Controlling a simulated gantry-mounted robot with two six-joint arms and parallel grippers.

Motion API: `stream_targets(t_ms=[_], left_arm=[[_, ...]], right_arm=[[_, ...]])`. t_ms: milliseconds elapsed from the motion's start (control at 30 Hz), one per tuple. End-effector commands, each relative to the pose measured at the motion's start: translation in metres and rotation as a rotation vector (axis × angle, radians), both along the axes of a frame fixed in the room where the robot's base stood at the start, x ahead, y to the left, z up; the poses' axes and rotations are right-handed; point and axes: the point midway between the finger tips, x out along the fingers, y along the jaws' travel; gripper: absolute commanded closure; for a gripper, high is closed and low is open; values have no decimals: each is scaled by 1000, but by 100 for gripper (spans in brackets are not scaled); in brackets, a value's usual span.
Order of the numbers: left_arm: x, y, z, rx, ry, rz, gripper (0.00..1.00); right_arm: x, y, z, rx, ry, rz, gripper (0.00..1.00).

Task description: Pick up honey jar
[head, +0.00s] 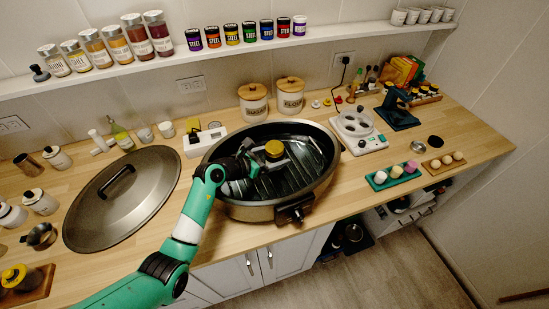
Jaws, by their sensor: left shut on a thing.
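A jar with a yellow lid (274,148), which I take to be the honey jar, shows over the large oval electric pan (245,211). My left gripper (262,161) reaches in from the left over the pan and is shut on this jar. The lid faces up, and the jar's body is mostly hidden by the fingers. I cannot tell whether the jar touches the pan floor or hangs above it. My right gripper is not in view.
A large pan lid (125,195) lies left of the pan. A white egg cooker (357,132), egg trays (393,176) and canisters (290,97) stand around it. Another yellow-lidded jar (14,276) sits at bottom left. A shelf of jars and tins runs above.

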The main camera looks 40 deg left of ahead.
Motion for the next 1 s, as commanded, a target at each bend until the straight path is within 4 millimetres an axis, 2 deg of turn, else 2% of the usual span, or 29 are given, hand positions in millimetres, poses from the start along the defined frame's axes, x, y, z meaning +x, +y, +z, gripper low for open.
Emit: stream_targets(t_ms=[100, 333, 500, 633, 800, 1000], left_arm=[[0, -1, 27, 5, -10, -1, 100], [-25, -45, 85, 4, -11, -4, 100], [-50, -86, 102, 1, -7, -5, 100], [-63, -107, 112, 1, -7, -4, 100], [-71, -119, 119, 0, -5, -1, 100], [-72, -120, 119, 0, -4, 0, 100]], right_arm=[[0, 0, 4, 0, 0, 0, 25], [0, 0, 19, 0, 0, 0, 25], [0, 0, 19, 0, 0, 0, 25], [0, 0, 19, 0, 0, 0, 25], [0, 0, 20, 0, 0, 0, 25], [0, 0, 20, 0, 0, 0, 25]])
